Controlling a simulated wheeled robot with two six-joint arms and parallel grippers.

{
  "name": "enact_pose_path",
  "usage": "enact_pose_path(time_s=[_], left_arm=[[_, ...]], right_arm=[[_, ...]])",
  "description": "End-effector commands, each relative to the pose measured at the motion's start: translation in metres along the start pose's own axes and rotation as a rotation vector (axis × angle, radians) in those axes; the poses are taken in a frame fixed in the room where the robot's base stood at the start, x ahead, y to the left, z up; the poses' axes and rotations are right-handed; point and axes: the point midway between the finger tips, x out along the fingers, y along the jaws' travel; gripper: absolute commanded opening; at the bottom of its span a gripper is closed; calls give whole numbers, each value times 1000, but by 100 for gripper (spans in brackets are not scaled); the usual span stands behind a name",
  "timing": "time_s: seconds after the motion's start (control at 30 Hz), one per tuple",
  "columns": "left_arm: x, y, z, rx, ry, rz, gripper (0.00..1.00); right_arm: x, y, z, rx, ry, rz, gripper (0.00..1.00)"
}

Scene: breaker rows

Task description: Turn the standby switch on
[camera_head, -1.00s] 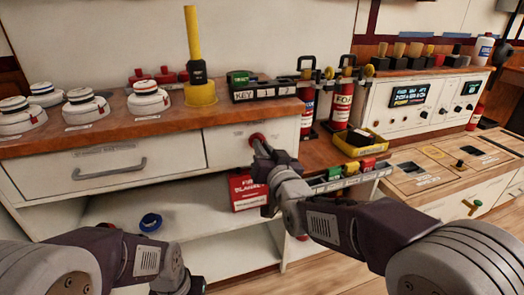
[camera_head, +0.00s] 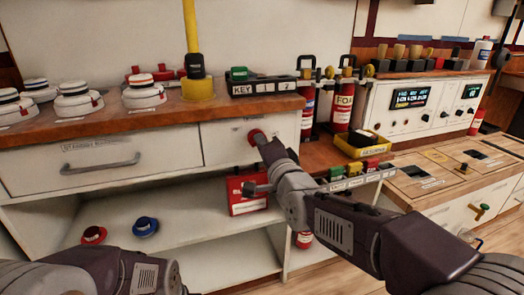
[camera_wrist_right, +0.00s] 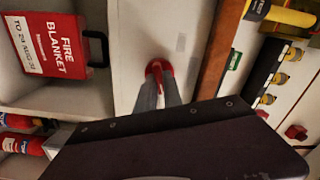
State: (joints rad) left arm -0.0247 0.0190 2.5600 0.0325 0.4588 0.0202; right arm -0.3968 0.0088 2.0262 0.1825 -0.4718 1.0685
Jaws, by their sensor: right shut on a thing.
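My right gripper (camera_head: 260,142) is shut on a round red knob (camera_head: 256,135) on the white drawer front. In the right wrist view, its two grey fingers (camera_wrist_right: 158,84) close in around the red knob (camera_wrist_right: 154,67). A white panel (camera_head: 378,112) with two lit displays, round knobs and small controls stands at the right. I cannot read any label that names the standby switch. My left arm shows at the bottom left, but its gripper is out of view.
A red fire blanket box (camera_head: 243,197) stands under the drawer, close to my right arm. White domed units (camera_head: 143,92) and a yellow post (camera_head: 193,40) stand on the wooden counter. A yellow tray (camera_head: 362,147) lies at right. Blue (camera_head: 145,226) and red (camera_head: 93,235) pieces lie on the lower shelf.

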Motion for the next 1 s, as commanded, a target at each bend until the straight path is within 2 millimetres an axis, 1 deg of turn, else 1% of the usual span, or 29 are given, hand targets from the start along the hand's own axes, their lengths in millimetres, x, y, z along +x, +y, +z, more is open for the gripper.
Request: enact_pose_path(time_s=[0.03,0.1,0.3,0.5,0.7,1.0], left_arm=[[7,0,1,0,0,0,0],[11,0,1,0,0,0,0],[22,0,2,0,0,0,0],[28,0,3,0,0,0,0],[30,-1,3,0,0,0,0],[31,-1,3,0,0,0,0]], right_arm=[[0,4,1,36,0,0,0],[0,4,1,91,0,0,0],[0,4,1,220,0,1,0],[0,3,1,304,0,1,0],[0,3,1,346,0,3,0],[0,2,0,358,0,3,0]])
